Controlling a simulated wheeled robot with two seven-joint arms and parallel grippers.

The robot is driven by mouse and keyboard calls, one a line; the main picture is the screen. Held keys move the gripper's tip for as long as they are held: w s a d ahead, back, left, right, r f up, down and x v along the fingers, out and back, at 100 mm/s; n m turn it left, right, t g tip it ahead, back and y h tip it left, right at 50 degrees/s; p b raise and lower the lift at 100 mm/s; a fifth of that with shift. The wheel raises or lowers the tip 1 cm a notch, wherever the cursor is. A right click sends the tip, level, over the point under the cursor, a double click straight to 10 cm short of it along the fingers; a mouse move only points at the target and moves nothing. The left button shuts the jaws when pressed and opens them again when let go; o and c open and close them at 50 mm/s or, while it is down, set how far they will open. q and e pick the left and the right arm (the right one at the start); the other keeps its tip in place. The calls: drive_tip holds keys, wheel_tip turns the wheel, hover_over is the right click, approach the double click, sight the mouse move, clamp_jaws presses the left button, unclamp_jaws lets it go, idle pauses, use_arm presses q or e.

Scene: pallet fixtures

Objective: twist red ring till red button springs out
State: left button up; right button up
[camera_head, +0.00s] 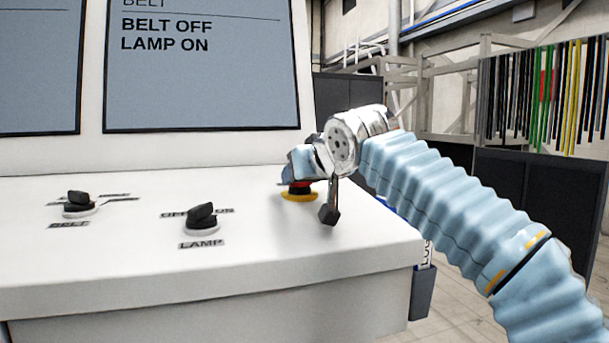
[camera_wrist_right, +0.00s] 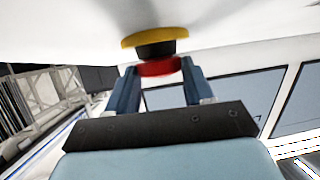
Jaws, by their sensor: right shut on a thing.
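The red button with its red ring (camera_wrist_right: 160,67) sits on a black collar and a yellow base (camera_wrist_right: 155,36) on the white console. In the head view the yellow base (camera_head: 300,197) shows under my right gripper (camera_head: 293,178), which comes down over the button and hides most of it. In the right wrist view the fingers of my right gripper (camera_wrist_right: 160,83) stand on either side of the red part and are shut on it. Only a thin red strip shows in the head view. My left gripper is not in view.
The console (camera_head: 120,260) carries a BELT knob (camera_head: 80,203) and a LAMP knob (camera_head: 201,217) to the left. A screen (camera_head: 200,85) behind reads BELT OFF, LAMP ON. The console top between the knobs and the button is clear.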

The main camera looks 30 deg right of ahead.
drive_tip(key=shift+f, duration=0.15)
drive_tip(key=o, duration=1.1)
drive_tip(key=shift+c, duration=0.2)
drive_tip(key=shift+s, duration=0.1)
drive_tip(key=v, duration=1.3)
drive_tip(key=shift+s+r+b, duration=0.25)
drive_tip(key=shift+b, duration=0.15)
